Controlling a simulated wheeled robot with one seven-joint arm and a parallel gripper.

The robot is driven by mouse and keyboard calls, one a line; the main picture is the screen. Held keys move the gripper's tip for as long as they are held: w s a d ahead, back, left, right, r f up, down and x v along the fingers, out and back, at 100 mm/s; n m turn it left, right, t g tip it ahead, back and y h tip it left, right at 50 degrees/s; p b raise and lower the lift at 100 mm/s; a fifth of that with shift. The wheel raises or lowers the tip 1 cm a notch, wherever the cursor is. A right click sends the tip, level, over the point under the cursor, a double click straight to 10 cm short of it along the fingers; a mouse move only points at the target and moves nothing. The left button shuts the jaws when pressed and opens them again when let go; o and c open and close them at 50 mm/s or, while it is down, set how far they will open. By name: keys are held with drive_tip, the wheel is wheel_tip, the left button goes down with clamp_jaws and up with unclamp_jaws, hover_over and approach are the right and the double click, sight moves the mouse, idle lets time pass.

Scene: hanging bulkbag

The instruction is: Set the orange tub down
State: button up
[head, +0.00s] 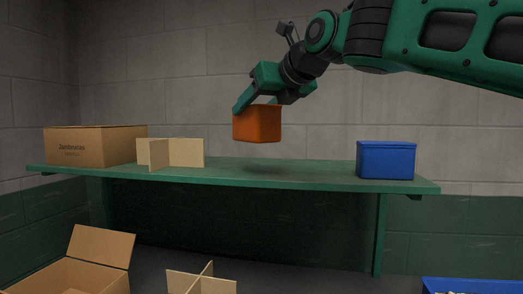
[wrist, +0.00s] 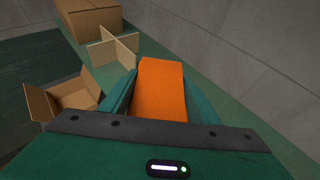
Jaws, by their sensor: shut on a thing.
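The orange tub (head: 257,124) hangs in the air above the green shelf (head: 290,179), a little clear of its top, with a soft shadow below it. My gripper (head: 246,105) is shut on the tub from above. In the wrist view the tub (wrist: 161,90) lies between the two green fingers. The tub looks about upright in the head view.
On the shelf, a closed cardboard box (head: 95,147) and a crossed cardboard divider (head: 175,154) stand left, and a blue tub (head: 386,160) stands right. The shelf between divider and blue tub is clear. Below are an open box (head: 100,262), another divider (head: 201,283) and a blue container (head: 472,286).

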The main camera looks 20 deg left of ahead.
drive_tip(key=shift+w+d+f, duration=0.55)
drive_tip(key=shift+w+f, duration=0.55)
drive_tip(key=shift+f, duration=0.3)
drive_tip(key=shift+w+d+f, duration=0.5)
drive_tip(key=shift+w+f, duration=0.6)
drive_tip(key=shift+f, duration=0.3)
drive_tip(key=shift+w+d+f, duration=0.55)
drive_tip(key=shift+w+f, duration=0.55)
drive_tip(key=shift+f, duration=0.3)
drive_tip(key=o, duration=1.6)
drive_tip(key=shift+f, duration=0.15)
drive_tip(key=shift+d, duration=0.15)
drive_tip(key=shift+s+d+r, duration=0.2)
drive_tip(key=shift+d+r, duration=0.15)
drive_tip(key=shift+d, duration=0.05)
drive_tip(key=shift+v, duration=1.5)
drive_tip(key=shift+s+d+r, duration=0.15)
drive_tip(key=shift+s+d, duration=0.1)
drive_tip(key=shift+s, duration=0.05)
